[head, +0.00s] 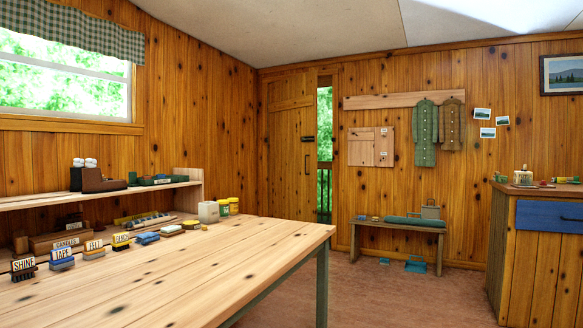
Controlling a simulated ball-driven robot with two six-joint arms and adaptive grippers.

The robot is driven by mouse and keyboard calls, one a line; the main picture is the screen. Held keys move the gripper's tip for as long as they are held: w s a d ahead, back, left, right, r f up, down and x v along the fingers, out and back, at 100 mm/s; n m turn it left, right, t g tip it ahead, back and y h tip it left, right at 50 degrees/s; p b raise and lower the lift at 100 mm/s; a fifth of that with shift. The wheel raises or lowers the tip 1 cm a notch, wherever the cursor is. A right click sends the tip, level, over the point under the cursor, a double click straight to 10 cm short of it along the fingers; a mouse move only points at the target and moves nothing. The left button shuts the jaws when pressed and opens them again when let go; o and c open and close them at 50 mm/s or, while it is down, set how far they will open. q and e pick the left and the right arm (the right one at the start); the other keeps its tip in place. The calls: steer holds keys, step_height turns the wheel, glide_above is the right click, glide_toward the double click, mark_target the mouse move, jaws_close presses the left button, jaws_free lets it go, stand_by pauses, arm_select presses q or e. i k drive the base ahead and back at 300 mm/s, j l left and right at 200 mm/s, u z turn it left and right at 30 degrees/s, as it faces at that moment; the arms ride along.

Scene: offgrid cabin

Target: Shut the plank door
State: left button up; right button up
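The plank door (290,165) stands in the far corner, in the back wall, left of the bench. It is made of upright knotty boards with a cross board near its top. A small dark handle (307,156) shows near its right edge. The door is partly open: a narrow upright gap (324,130) to its right shows green trees and a dark railing outside. The lower left of the door is hidden behind the workbench. Neither of my grippers is in view.
A long wooden workbench (262,258) with labelled blocks and a shelf fills the left front. A low bench (398,228) with blue items beneath it stands right of the door. A wooden cabinet (540,255) is at far right. The floor (390,297) between them is clear.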

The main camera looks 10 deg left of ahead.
mark_target(293, 115)
steer(key=i+l+z, duration=0.3)
steer(key=i, duration=0.65)
steer(key=i+l+z, duration=0.1)
steer(key=i+z, duration=0.2)
steer(key=i, duration=0.65)
steer(key=i+j, duration=0.1)
steer(key=i, duration=2.45)
steer(key=i+u, duration=0.3)
steer(key=i, duration=0.3)
steer(key=i+l+u, duration=0.1)
steer(key=i+u, duration=0.2)
steer(key=i, duration=0.3)
steer(key=i+l+u, duration=0.3)
steer(key=i, duration=0.3)
